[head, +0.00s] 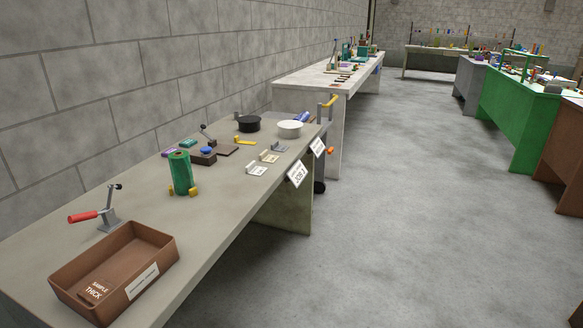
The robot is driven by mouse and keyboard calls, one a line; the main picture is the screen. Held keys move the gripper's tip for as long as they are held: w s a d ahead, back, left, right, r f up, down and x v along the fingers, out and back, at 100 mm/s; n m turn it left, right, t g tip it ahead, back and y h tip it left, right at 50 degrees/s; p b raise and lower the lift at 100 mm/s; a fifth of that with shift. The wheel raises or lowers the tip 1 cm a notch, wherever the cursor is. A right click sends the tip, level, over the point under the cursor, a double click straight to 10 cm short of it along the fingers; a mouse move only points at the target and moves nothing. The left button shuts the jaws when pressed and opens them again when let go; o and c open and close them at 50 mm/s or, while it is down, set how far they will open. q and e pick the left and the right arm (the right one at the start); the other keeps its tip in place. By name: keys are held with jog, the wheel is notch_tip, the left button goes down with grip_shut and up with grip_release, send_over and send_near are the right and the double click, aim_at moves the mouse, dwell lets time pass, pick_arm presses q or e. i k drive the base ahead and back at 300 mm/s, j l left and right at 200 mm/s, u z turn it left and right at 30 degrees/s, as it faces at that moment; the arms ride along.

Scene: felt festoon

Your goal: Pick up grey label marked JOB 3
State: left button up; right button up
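Several small label-like pieces with upright backs stand in a row near the right edge of the grey-green table (226,205). The nearest is a whitish label piece (257,170). Behind it are a beige-grey label piece (269,158) and a bluish-grey label piece (279,148). Their markings are too small to read, so I cannot tell which is JOB 3. A white card (297,174) on the table's front edge seems to read JOB with a number I cannot make out surely. Neither of my grippers is in view.
A brown tray (66,270), a red-handled clamp (108,219) and a green cylinder (181,173) stand on the near half. A black bowl (249,123) and a white bowl (289,129) stand at the far end. Open floor (400,220) lies to the right.

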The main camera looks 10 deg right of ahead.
aim_at(275, 147)
jog(key=k+l, duration=0.1)
jog(key=l, duration=0.25)
jog(key=k+l, duration=0.1)
jog(key=l, duration=0.25)
jog(key=k+l, duration=0.1)
jog(key=l, duration=0.3)
jog(key=i+l+u, duration=0.1)
jog(key=i, duration=0.4)
jog(key=i+l+u, duration=0.15)
jog(key=i, duration=0.3)
jog(key=i+l+u, duration=0.1)
jog(key=i+l, duration=0.25)
jog(key=i+l+u, duration=0.15)
jog(key=i+l, duration=0.2)
jog(key=i, duration=0.2)
